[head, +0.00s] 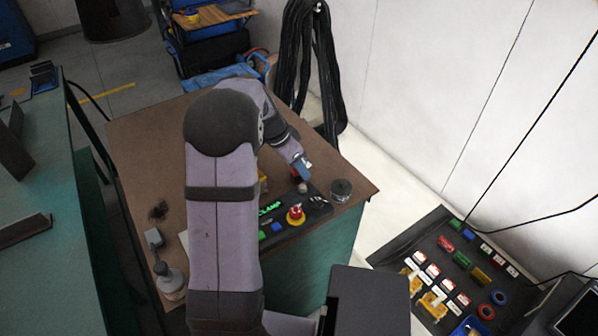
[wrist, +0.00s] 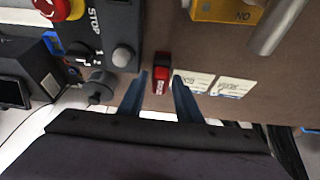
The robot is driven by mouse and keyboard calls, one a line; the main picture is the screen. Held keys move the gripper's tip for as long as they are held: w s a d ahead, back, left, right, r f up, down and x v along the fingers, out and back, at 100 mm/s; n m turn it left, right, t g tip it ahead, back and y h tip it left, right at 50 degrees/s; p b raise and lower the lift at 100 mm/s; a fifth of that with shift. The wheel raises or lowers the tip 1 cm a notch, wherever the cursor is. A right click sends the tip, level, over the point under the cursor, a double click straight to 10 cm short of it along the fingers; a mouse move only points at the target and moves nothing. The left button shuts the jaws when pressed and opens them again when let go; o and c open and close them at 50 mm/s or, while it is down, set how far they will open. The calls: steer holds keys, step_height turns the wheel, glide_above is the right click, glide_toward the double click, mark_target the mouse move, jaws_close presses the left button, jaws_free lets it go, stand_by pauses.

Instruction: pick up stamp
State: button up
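The stamp looks to be the small red block with a black top (wrist: 160,76) in the wrist view, on the brown table beside the control box. A red bit of it shows in the head view (head: 294,172), mostly hidden by my gripper. My gripper (wrist: 160,77) is open, with one blue-grey finger on each side of the red block and a narrow gap showing to each. I cannot tell how far the fingertips are above the table. In the head view my gripper (head: 303,168) points down near the table's right side.
The control box (wrist: 105,30) with a red stop button (head: 296,214) and a grey knob is close beside. A grey round item (head: 341,188) stands near the table edge. Two white cards (wrist: 235,87), a yellow box (wrist: 225,10) and a metal tube (wrist: 275,25) lie on the other side.

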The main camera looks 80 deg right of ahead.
steer(key=shift+s+d+f, duration=0.1)
steer(key=shift+f, duration=0.25)
jaws_close()
steer(key=shift+r, duration=0.1)
step_height(320, 180, up, 10)
steer(key=shift+f+b, duration=0.1)
steer(key=shift+b, duration=0.25)
steer(key=c, duration=0.7)
jaws_free()
